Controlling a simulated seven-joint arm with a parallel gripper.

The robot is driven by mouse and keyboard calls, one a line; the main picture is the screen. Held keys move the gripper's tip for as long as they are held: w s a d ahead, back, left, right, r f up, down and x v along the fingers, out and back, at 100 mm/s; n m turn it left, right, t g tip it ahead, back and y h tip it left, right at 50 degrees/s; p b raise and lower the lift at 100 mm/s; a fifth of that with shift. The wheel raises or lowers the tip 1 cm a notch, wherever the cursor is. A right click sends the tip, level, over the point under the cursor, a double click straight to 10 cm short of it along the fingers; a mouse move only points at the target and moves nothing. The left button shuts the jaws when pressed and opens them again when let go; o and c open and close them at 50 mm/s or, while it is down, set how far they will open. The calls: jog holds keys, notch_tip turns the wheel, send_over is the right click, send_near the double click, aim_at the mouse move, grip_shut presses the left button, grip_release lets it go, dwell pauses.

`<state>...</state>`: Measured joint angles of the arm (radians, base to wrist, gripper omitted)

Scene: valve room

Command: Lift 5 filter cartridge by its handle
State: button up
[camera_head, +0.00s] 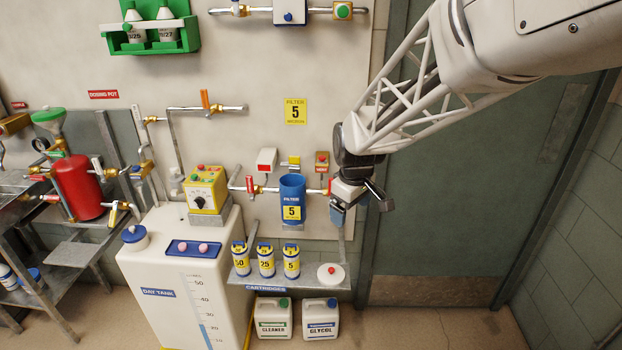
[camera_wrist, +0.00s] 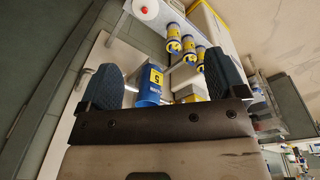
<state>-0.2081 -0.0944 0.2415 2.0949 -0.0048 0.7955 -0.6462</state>
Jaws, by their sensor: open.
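The 5 filter cartridge (camera_head: 291,262) stands upright on the cartridge shelf (camera_head: 330,283), rightmost of three, with a white body, yellow label and blue top. It also shows in the wrist view (camera_wrist: 173,40), nearest the white lid. Its handle is too small to make out clearly. My gripper (camera_head: 359,203) is open and empty, above and to the right of the cartridge, apart from it. In the wrist view my two blue-grey fingers (camera_wrist: 162,75) stand wide apart. The blue filter housing (camera_head: 292,203), labelled 5, is left of my gripper; it also shows between the fingers (camera_wrist: 150,83).
The 25 cartridge (camera_head: 266,262) and 50 cartridge (camera_head: 241,260) stand left of the 5. A white lid with a red knob (camera_head: 331,275) lies at the shelf's right end. The day tank (camera_head: 180,275) stands left. Pipes and valves (camera_head: 250,187) run along the wall.

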jog(key=w+a+f+n, duration=0.4)
jog(key=w+a+f, duration=0.5)
jog(key=w+f, duration=0.15)
jog(key=n+g, duration=0.1)
jog(key=n, duration=0.3)
send_over(290, 244)
jog(key=f, duration=1.3)
jog(key=shift+s+a, duration=0.2)
jog(key=shift+s, duration=0.05)
jog(key=shift+r, duration=0.1)
jog(key=shift+f, duration=1.3)
jog(key=shift+f, duration=0.15)
jog(key=shift+w+d+f, duration=0.1)
jog(key=shift+f, duration=1.15)
jog(key=shift+w+d+f, duration=0.1)
jog(key=shift+f, duration=1.15)
jog(key=c, duration=1.3)
